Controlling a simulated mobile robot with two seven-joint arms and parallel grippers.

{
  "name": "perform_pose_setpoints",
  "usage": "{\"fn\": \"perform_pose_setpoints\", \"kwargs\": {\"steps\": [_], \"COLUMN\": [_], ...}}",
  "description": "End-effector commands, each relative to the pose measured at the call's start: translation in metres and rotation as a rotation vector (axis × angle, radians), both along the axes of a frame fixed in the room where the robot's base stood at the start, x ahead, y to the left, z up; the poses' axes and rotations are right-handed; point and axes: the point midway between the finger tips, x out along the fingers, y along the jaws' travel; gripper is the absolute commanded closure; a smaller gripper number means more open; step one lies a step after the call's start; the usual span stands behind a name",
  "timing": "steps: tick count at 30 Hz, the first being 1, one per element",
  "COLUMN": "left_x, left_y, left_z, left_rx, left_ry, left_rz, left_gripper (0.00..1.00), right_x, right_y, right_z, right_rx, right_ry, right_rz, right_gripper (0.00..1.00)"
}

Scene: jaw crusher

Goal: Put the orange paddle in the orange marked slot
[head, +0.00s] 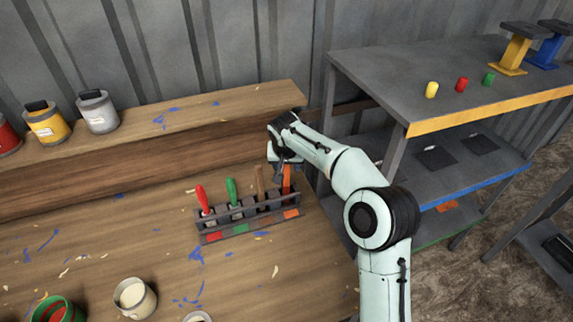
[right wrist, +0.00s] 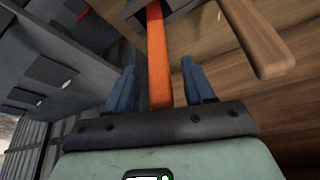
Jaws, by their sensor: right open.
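The orange paddle (head: 287,180) stands upright at the right end of the dark rack (head: 207,240), behind the orange mark (head: 291,213) on the rack's front. In the right wrist view its orange handle (right wrist: 158,55) runs between my blue fingers. My right gripper (head: 285,168) is at the top of this handle, with the jaws open on either side of it; small gaps show beside the handle. The paddle's lower end is hidden by the rack. My left gripper is not in view.
A wooden-handled paddle (head: 261,183) stands close left of the orange one, then a green one (head: 232,191) and a red one (head: 202,198). Paint cans, including a cream one (head: 134,297), stand on the bench. A grey shelf (head: 365,95) stands right of it.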

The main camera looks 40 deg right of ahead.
Motion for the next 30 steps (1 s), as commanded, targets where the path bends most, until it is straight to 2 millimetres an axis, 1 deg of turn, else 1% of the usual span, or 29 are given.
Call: {"fn": "perform_pose_setpoints", "kwargs": {"steps": [5, 12, 15, 18, 23, 30], "left_x": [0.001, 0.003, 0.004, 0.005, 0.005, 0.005], "left_y": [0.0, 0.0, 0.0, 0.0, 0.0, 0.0], "left_z": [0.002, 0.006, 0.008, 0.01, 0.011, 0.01], "left_rx": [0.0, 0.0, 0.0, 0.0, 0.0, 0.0], "left_ry": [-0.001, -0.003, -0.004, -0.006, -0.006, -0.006], "left_rz": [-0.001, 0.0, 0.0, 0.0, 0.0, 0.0], "left_gripper": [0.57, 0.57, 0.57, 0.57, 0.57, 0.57], "right_x": [-0.005, -0.021, -0.027, -0.031, -0.035, -0.035], "right_y": [0.005, 0.019, 0.023, 0.027, 0.03, 0.03], "right_z": [0.024, 0.073, 0.09, 0.103, 0.112, 0.113], "right_rx": [-0.002, -0.002, -0.002, -0.001, -0.002, -0.001], "right_ry": [-0.006, -0.006, -0.005, -0.003, -0.001, -0.001], "right_rz": [0.001, 0.001, 0.001, 0.0, 0.001, 0.0], "right_gripper": [0.47, 0.47, 0.47, 0.47, 0.47, 0.47]}}
